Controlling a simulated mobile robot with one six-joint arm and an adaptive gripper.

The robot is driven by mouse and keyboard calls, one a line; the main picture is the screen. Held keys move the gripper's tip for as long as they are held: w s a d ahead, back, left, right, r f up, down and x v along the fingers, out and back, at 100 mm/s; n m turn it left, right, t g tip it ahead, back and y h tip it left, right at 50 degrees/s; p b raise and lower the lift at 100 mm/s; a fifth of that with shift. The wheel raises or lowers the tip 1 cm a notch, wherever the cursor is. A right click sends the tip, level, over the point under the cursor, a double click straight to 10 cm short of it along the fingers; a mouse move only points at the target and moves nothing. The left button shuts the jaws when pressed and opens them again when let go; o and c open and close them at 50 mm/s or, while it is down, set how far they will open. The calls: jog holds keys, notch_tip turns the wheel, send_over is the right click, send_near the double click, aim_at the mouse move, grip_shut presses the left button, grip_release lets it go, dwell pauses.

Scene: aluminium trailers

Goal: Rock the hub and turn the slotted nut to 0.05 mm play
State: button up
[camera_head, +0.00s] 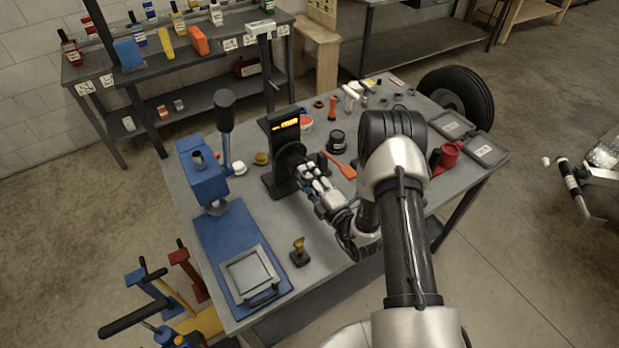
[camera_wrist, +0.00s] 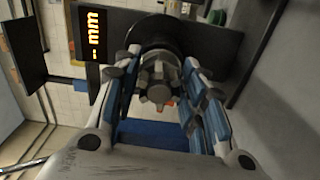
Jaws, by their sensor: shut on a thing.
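The hub (camera_head: 290,156) is a dark round part on the front of a black upright stand (camera_head: 286,133) on the bench. In the wrist view the hub (camera_wrist: 158,38) is a dark cylinder with the grey slotted nut (camera_wrist: 158,82) on its end, facing the camera. My gripper (camera_head: 311,170) reaches it from the right. In the wrist view my gripper's fingers (camera_wrist: 160,66) lie on both sides, shut on the hub, with the nut between them. A display (camera_wrist: 92,35) on the stand shows orange "mm" and a dash-like mark; its reading is unclear.
A blue press (camera_head: 203,172) and a blue plate with a grey frame (camera_head: 250,275) stand left on the bench. A brass-topped tool (camera_head: 299,252) stands near the front edge. A dark pot (camera_head: 337,142), an orange spatula (camera_head: 341,168) and small parts lie behind my arm. A tyre (camera_head: 458,92) is at the back right.

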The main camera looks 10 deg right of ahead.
jog(key=shift+m, duration=1)
jog(key=o, duration=1.1)
jog(key=shift+s, duration=0.1)
jog(key=v, duration=1.2)
